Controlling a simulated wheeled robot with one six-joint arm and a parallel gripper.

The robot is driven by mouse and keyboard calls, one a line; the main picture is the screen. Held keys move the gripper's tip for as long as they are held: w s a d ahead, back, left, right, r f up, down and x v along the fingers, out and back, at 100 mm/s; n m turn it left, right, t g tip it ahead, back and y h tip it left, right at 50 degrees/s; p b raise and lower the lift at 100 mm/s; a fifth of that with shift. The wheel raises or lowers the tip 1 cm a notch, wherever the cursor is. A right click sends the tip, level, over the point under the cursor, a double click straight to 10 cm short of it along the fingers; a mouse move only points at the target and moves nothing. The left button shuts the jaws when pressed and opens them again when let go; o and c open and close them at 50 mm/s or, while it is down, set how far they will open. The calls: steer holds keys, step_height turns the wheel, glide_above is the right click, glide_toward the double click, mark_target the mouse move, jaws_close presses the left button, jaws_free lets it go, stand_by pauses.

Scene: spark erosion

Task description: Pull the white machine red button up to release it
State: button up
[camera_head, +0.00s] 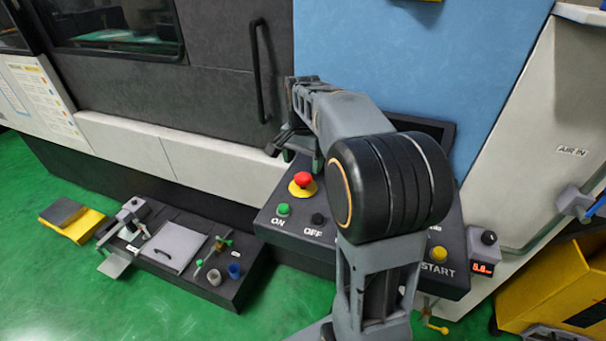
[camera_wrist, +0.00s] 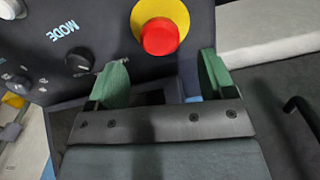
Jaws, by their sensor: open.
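The red button (camera_head: 303,179) sits on a round yellow collar (camera_head: 302,191) at the left of the dark control panel (camera_head: 270,227) on the white and dark machine. In the wrist view the red button (camera_wrist: 160,37) and yellow collar (camera_wrist: 150,10) lie just beyond my fingertips, roughly in line with the gap between them. My gripper (camera_wrist: 163,78) is open and empty, its two green fingers apart on either side. In the head view my gripper (camera_head: 288,142) is above and behind the button, partly hidden by my arm. I see no contact with the button.
A green ON button (camera_head: 283,210), a black OFF button (camera_head: 318,219) and a yellow START button (camera_head: 439,254) share the panel. My arm hides its middle. A MODE knob (camera_wrist: 78,61) is left in the wrist view. A door handle (camera_head: 260,70) is behind. A tool tray (camera_head: 218,288) sits lower left.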

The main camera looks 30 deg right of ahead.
mark_target(303, 176)
steer(key=shift+f, duration=2.5)
steer(key=shift+c, duration=0.3)
